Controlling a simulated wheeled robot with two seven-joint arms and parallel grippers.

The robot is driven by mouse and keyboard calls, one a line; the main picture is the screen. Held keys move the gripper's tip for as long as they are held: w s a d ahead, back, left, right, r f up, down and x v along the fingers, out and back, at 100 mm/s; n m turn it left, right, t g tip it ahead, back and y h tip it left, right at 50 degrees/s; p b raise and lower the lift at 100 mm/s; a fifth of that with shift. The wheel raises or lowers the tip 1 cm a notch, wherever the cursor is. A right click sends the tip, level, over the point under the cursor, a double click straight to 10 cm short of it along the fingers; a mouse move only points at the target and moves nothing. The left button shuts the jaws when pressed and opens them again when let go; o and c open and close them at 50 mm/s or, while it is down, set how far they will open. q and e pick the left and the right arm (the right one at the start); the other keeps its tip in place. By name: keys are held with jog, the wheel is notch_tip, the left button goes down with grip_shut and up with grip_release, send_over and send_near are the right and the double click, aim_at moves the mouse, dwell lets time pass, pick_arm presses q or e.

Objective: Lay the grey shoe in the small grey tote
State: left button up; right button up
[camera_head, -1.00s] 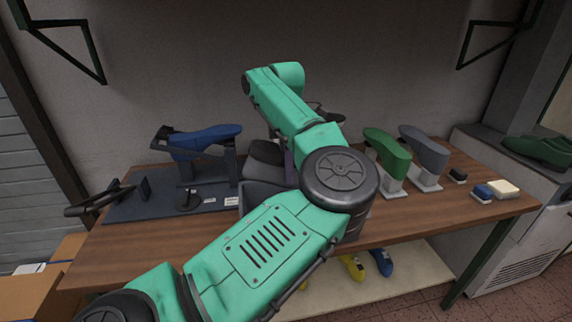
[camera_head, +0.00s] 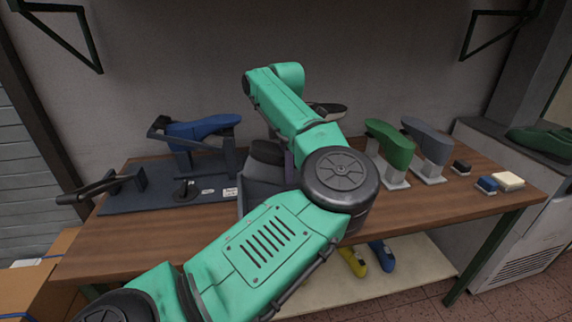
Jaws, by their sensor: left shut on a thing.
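The grey shoe (camera_head: 267,152) shows as a dark grey shape at the mouth of the small grey tote (camera_head: 262,194), left of my arm's elbow. My left gripper (camera_head: 288,164) is mostly hidden behind my green arm; only a narrow strip shows beside the shoe. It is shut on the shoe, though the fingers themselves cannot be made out. The shoe overlaps the tote's back part in the picture; whether it touches the tote's floor is hidden. The tote stands on the wooden table, its right side covered by my arm. My right gripper is out of view.
A blue last (camera_head: 203,127) sits on a dark stand at left. A green last (camera_head: 392,143) and a grey last (camera_head: 428,138) stand at right, near brushes (camera_head: 486,185). A dark shoe with a pale sole (camera_head: 328,110) shows behind my arm. The front right tabletop (camera_head: 430,205) is clear.

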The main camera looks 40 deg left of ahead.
pick_arm(q)
notch_tip(320, 180, down, 3)
jog(key=shift+r+b, duration=0.1)
jog(key=shift+b, duration=1.1)
jog(key=o, duration=1.5)
jog(key=shift+r, duration=0.1)
notch_tip(320, 180, up, 9)
jog(key=shift+r, duration=0.15)
notch_tip(320, 180, up, 5)
jog(key=shift+r+p, duration=0.15)
jog(key=shift+p, duration=0.65)
